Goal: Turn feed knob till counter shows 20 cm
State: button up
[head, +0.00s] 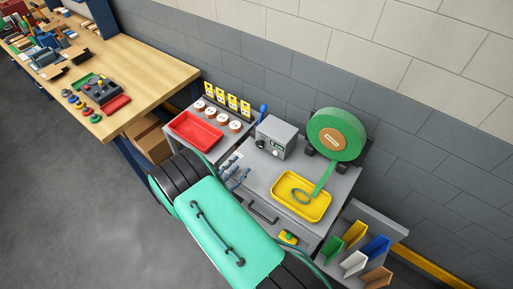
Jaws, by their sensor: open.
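The feed unit is a grey box (277,137) on the grey bench top. A black feed knob (260,144) is on the left of its front face. A small counter display (276,144) is beside the knob; its digits are too small to read. A green tape roll (337,135) stands to the right, and its strip runs down into a yellow tray (281,193). My gripper (240,170) is open, below and left of the knob and apart from it. My teal arm hides part of the gripper and the bench front.
A red tray (197,131) and several round white-faced pieces (209,111) lie to the left on a grey surface. A blue-handled tool (263,109) stands behind the box. A divided rack (356,262) is at lower right. A wooden workbench (143,65) is at upper left.

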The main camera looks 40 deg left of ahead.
aim_at(258, 145)
jog(key=shift+w, duration=0.1)
jog(key=w, duration=1.3)
jog(key=shift+w, duration=0.35)
jog(key=shift+c, duration=0.5)
jog(key=c, duration=1)
